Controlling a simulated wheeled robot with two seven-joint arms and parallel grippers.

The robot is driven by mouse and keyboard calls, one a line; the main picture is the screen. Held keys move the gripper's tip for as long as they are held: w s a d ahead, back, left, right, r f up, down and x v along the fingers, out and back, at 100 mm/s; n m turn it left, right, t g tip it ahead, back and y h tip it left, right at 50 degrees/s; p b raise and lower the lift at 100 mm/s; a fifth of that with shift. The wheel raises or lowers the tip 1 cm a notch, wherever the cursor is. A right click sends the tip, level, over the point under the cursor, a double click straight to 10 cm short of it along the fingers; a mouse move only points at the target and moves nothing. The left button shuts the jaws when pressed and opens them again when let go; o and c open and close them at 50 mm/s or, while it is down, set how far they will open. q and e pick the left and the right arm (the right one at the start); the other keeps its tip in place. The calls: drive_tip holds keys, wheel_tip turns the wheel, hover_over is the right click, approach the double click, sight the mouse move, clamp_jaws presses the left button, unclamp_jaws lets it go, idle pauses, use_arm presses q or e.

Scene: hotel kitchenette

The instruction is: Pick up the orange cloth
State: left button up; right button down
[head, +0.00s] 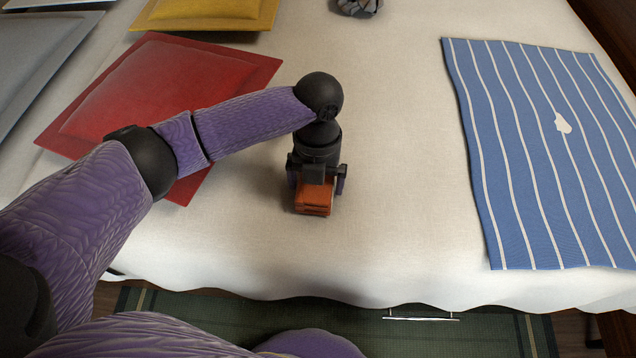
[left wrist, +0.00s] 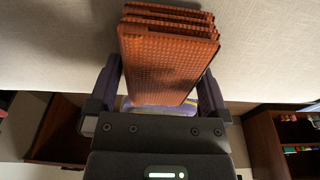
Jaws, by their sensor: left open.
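The orange cloth (head: 313,198) is a small folded stack on the white-covered table, near its front edge. My left gripper (head: 317,185) is over it from above, with its two fingers on either side of the cloth. In the left wrist view the folded layers of the cloth (left wrist: 168,55) show between the open fingers (left wrist: 160,85). The cloth's underside and its contact with the fingers are hidden. My right gripper is not in view.
A red cushion (head: 150,95) lies left of the gripper, partly under my left arm. A yellow cushion (head: 205,12) and grey cushions (head: 35,60) lie farther back. A blue striped cloth (head: 530,150) with a white patch lies at right. A grey crumpled item (head: 358,7) sits at the back. The table between is clear.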

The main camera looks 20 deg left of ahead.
use_arm(q)
drive_tip(key=shift+r, duration=0.15)
drive_tip(key=c, duration=1)
